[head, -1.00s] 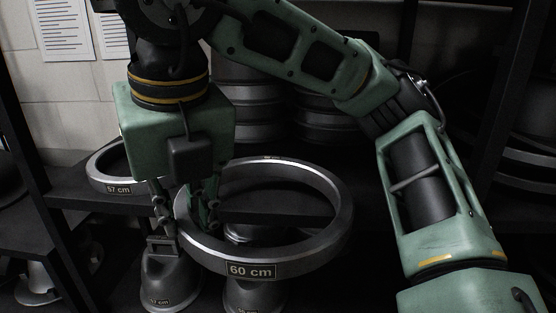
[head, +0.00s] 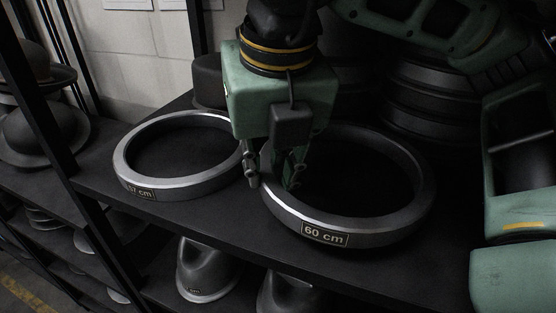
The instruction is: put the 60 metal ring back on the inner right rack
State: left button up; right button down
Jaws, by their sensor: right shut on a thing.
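The 60 cm metal ring (head: 388,218) is a dark steel hoop with a "60 cm" label at its front, in the middle right of the head view. My right gripper (head: 268,180) points down and is shut on the left side of the ring's rim. The ring is level, over the black shelf (head: 235,222) of the rack; I cannot tell whether it touches the shelf. A 57 cm ring (head: 178,186) lies on the same shelf just to the left, close to the gripper's fingers. My left gripper is not in view.
Stacked dark rings (head: 430,95) stand at the back right. Metal hat forms (head: 205,270) stand on the level below the shelf. A black upright post (head: 45,95) is at the left, with dark hats (head: 40,135) beyond it.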

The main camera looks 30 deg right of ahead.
jog(key=shift+s+a+f, duration=0.1)
jog(key=shift+s+f, duration=0.1)
jog(key=shift+f, duration=0.1)
jog(key=x, duration=0.1)
jog(key=b+x, duration=0.1)
jog(key=shift+s+f, duration=0.15)
jog(key=shift+f, duration=0.35)
jog(key=shift+w+d, duration=0.25)
jog(key=shift+w, duration=0.05)
jog(key=shift+s+a, duration=0.15)
jog(key=shift+s, duration=0.05)
jog(key=shift+b, duration=0.3)
jog(key=c, duration=2)
grip_release()
jog(key=shift+s+a, duration=0.1)
jog(key=o, duration=0.4)
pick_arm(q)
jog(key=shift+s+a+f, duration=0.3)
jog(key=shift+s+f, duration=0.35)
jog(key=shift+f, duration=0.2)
